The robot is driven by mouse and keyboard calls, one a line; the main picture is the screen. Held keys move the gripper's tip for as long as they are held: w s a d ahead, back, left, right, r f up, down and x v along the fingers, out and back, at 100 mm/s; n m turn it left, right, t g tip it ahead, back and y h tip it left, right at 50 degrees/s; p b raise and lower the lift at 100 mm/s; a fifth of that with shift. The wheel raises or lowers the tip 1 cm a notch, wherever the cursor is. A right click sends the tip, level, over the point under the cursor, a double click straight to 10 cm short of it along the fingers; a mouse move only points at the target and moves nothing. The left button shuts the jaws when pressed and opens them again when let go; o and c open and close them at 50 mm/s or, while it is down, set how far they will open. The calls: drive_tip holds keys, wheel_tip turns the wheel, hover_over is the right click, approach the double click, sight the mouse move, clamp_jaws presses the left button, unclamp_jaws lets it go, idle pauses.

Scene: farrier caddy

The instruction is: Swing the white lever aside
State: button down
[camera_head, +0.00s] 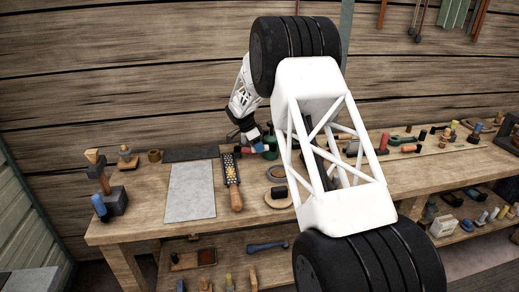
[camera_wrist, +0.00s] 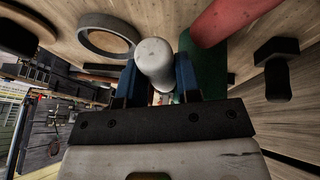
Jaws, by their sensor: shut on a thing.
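The white lever (camera_wrist: 154,60) shows in the wrist view as a pale, round-ended post standing between my two blue fingers. My gripper (camera_wrist: 158,85) is shut on it, with one finger on each side. In the head view my gripper (camera_head: 250,136) is low over the back of the workbench, left of my white arm frame. I cannot make out the lever there, and its base is hidden in both views.
A red cylinder (camera_wrist: 232,18) and a green thing (camera_wrist: 210,72) lie close right of the fingers in the wrist view. A grey ring (camera_wrist: 106,35) is at left. A rasp (camera_head: 232,180) and a grey sheet (camera_head: 192,190) lie on the workbench (camera_head: 140,205).

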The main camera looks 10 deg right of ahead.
drive_tip(key=shift+w+m, duration=0.3)
drive_tip(key=shift+m, duration=0.2)
drive_tip(key=c, duration=0.8)
unclamp_jaws()
drive_tip(key=shift+r, duration=0.1)
drive_tip(key=v, duration=0.7)
drive_tip(key=shift+w+r, duration=0.2)
drive_tip(key=shift+a, duration=0.1)
